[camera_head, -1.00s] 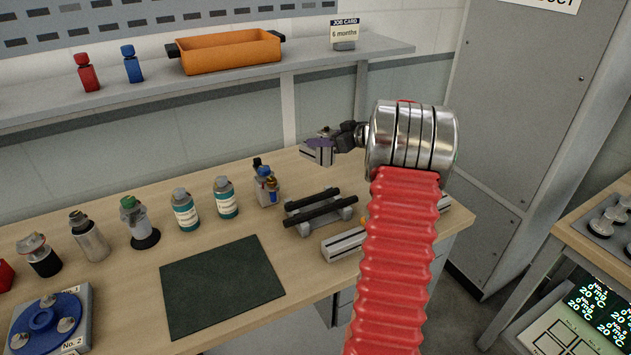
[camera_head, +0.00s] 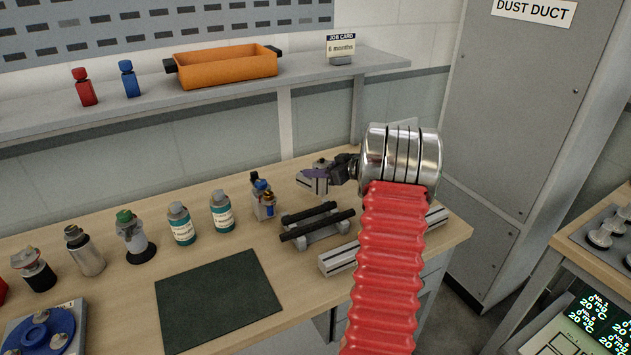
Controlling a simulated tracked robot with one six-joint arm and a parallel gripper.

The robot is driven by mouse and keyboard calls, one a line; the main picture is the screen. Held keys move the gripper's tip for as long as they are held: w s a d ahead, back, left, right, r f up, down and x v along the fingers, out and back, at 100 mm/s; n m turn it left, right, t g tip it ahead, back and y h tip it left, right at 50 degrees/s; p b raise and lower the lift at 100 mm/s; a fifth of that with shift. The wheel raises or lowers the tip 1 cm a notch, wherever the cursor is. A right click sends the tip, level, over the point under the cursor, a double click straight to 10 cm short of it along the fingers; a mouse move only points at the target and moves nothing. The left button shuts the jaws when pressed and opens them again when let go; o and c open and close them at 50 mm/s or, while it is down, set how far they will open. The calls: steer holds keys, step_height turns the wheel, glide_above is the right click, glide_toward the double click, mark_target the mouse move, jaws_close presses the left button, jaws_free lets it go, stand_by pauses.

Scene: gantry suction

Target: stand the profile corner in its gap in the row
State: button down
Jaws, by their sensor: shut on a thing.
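The profile corner (camera_head: 312,187) is a small light grey metal piece with dark slots. My gripper (camera_head: 322,174), dark with purplish fingertips, is shut on it, left of the big silver wrist. The corner appears over the back right of the bench, beyond the black-rod rack; I cannot tell whether it touches the top. A slotted grey profile bar (camera_head: 340,260) lies on the bench at the front right, partly hidden by my red arm sleeve. I cannot make out for sure which gap is the corner's.
A rack with black rods (camera_head: 317,222) and a small bottle holder (camera_head: 264,200) stand close by. Teal bottles (camera_head: 221,212) and other containers line the bench leftward. A dark mat (camera_head: 218,300) lies bare in front. A shelf with an orange tray (camera_head: 225,68) runs above.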

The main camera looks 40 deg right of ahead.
steer(key=shift+f, duration=1.8)
steer(key=shift+f, duration=0.15)
steer(key=c, duration=1.2)
jaws_free()
steer(key=shift+s+r, duration=0.2)
steer(key=v, duration=1.1)
steer(key=shift+s, duration=0.25)
